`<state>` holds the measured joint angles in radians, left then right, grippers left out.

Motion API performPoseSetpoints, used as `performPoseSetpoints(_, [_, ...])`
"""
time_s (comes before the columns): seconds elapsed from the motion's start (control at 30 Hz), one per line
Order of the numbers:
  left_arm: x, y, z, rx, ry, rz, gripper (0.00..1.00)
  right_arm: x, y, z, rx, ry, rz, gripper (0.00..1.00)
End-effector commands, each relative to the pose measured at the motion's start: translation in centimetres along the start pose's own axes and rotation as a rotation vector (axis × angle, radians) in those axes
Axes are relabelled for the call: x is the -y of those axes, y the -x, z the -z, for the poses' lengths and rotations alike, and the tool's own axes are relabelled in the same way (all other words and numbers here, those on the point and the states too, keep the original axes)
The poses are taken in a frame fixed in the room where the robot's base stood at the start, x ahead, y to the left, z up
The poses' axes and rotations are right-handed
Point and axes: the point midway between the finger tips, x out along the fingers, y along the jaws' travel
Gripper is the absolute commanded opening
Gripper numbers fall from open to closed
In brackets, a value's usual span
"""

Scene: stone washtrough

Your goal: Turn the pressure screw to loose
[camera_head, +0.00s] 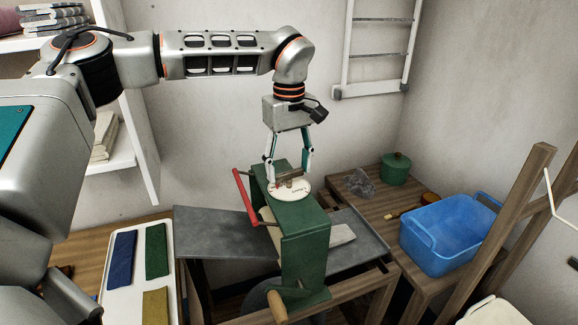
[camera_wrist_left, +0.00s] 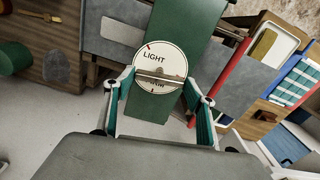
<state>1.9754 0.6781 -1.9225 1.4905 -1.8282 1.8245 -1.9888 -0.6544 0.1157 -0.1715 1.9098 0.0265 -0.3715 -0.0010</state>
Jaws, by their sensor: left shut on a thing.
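The pressure screw (camera_head: 289,182) is a small brownish bar handle on a round white dial (camera_head: 303,190), on top of a green-framed wringer (camera_head: 305,222). My left gripper (camera_head: 290,176) comes down from above and is shut on the screw's handle. In the left wrist view the handle (camera_wrist_left: 160,77) crosses the dial (camera_wrist_left: 165,58) between the fingertips (camera_wrist_left: 160,81). The word LIGHT reads on the dial's upper part there; the lower word is partly hidden by the handle. A small red mark shows near the dial's upper left edge. My right gripper is not in view.
A red bar (camera_head: 240,195) runs along the wringer's left side. A grey slab (camera_head: 215,232) lies beneath it. On the right stand a blue tub (camera_head: 450,232) and a green lidded pot (camera_head: 396,168). A white tray (camera_head: 98,290) with coloured pieces lies at left.

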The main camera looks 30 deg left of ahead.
Motion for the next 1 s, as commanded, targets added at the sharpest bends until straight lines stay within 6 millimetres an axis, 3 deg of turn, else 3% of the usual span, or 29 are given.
performPoseSetpoints(0.33, [-0.04, 0.06, 0.03, -0.002, -0.133, -0.002, 0.34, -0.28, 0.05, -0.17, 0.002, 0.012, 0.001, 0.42])
performPoseSetpoints(0.87, [-0.05, 0.06, 0.02, -0.002, -0.155, -0.002, 0.34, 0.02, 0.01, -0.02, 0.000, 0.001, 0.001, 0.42])
performPoseSetpoints(0.9, [-0.04, 0.06, 0.02, -0.002, -0.155, -0.002, 0.66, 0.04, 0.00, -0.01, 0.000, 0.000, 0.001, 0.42])
performPoseSetpoints(0.93, [-0.04, 0.06, 0.02, -0.001, -0.155, -0.002, 0.72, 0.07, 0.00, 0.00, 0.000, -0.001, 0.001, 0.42])
performPoseSetpoints(1.0, [-0.04, 0.05, 0.01, -0.001, -0.154, -0.001, 0.72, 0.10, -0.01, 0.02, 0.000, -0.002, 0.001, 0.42])
